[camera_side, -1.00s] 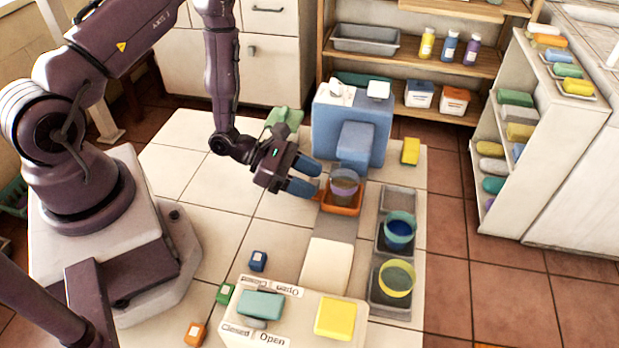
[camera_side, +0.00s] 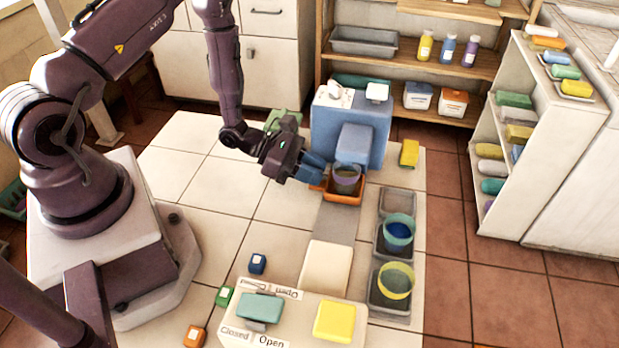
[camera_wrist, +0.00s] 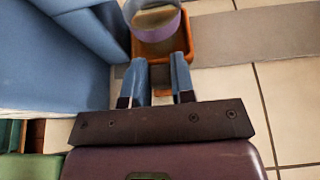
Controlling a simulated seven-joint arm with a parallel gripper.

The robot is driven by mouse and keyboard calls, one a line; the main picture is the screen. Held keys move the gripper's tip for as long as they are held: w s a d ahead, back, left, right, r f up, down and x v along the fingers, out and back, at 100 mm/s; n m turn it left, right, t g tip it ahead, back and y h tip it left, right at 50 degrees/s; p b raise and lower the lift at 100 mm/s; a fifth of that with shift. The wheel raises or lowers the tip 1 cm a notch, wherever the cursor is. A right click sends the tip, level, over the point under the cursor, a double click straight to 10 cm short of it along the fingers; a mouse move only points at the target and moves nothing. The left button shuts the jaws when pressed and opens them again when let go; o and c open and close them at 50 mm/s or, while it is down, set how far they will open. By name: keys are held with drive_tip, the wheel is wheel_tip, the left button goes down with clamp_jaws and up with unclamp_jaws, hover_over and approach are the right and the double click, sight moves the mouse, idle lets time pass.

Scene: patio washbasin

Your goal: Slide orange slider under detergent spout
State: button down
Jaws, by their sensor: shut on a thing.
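The orange slider (camera_side: 343,199) is a shallow tray on the grey track (camera_side: 336,226), at the foot of the blue detergent dispenser (camera_side: 330,126). A clear cup with a purple band (camera_side: 347,182) stands upright in it. The dispenser's jutting spout block (camera_side: 354,146) is just behind and above the cup. My gripper (camera_side: 320,175) is shut on the slider's left side; the exact grip is partly hidden. In the wrist view, the blue fingers (camera_wrist: 159,78) reach the near side of the orange slider (camera_wrist: 191,32), with the cup (camera_wrist: 154,24) inside.
Grey trays to the right hold a blue cup (camera_side: 398,231) and a yellow cup (camera_side: 395,281). A cream block (camera_side: 326,269) sits at the track's front end. A front panel has teal (camera_side: 260,306) and yellow (camera_side: 333,321) blocks. A yellow sponge (camera_side: 409,153) stands right of the dispenser.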

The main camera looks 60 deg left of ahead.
drive_tip(key=shift+w+a, duration=0.2)
drive_tip(key=shift+a, duration=0.1)
drive_tip(key=c, duration=1)
unclamp_jaws()
drive_tip(key=shift+o, duration=0.2)
drive_tip(key=shift+d, duration=0.1)
drive_tip(key=v, duration=1.2)
drive_tip(key=shift+s+a+r, duration=0.2)
drive_tip(key=shift+s+a, duration=0.1)
drive_tip(key=shift+s, duration=0.05)
